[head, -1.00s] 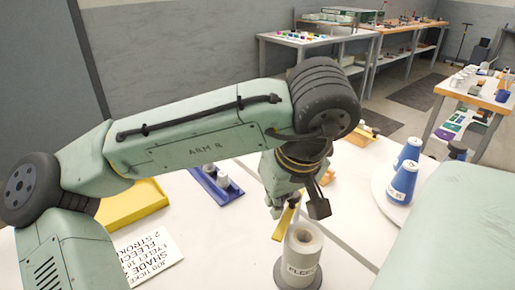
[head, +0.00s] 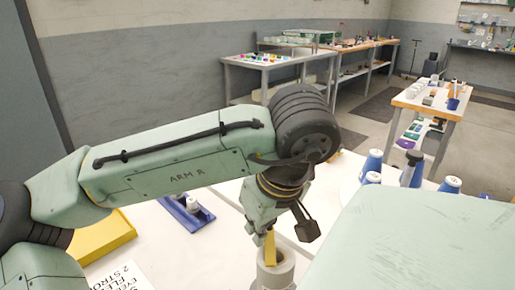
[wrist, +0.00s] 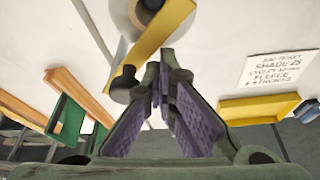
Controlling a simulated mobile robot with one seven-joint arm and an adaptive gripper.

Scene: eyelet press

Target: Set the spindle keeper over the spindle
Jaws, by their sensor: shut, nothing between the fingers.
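A pale grey roll (head: 277,276) with an open round top stands upright at the bottom of the head view. A flat yellow strip (head: 270,248), apparently the spindle keeper, shows at the roll's top. In the wrist view the strip (wrist: 160,38) slants across the roll, with a dark knob (wrist: 124,84) at its near end. A dark round part (wrist: 150,6), perhaps the spindle, shows beside the strip. I cannot tell whether the strip is seated over it. My gripper (wrist: 165,84) is shut and empty, its tips close to the strip; it also shows in the head view (head: 286,229).
A yellow tray (head: 104,240) and a job ticket (head: 126,277) lie left on the white table. A blue tray (head: 181,210) holds small pale pieces. Blue cones (head: 371,163) stand at the right. A green tray (wrist: 66,128) and wooden strip (wrist: 80,96) show in the wrist view.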

